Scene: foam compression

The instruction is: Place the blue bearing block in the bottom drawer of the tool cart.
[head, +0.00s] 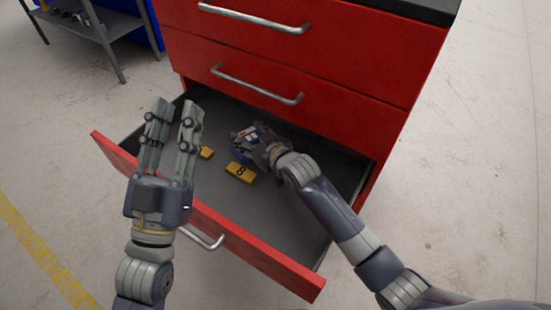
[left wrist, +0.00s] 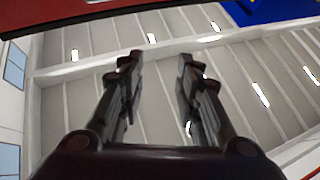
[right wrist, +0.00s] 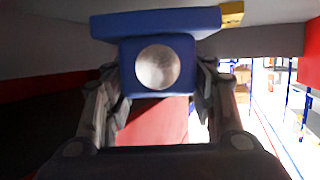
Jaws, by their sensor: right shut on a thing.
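The blue bearing block (right wrist: 157,22) has a round pale bore and sits between the fingers of my right gripper (right wrist: 158,92), which is shut on it. In the head view my right gripper (head: 258,145) reaches inside the open bottom drawer (head: 262,205), low over its floor. Only a little blue of the block shows there, so I cannot tell from it whether the block touches the floor. The drawer belongs to the red tool cart (head: 290,70). My left gripper (head: 172,112) is open and empty, above the drawer's left part. Its spread fingers also show in the left wrist view (left wrist: 158,75).
The drawer's right and front floor is clear. A grey shelf (head: 100,25) stands at the back left.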

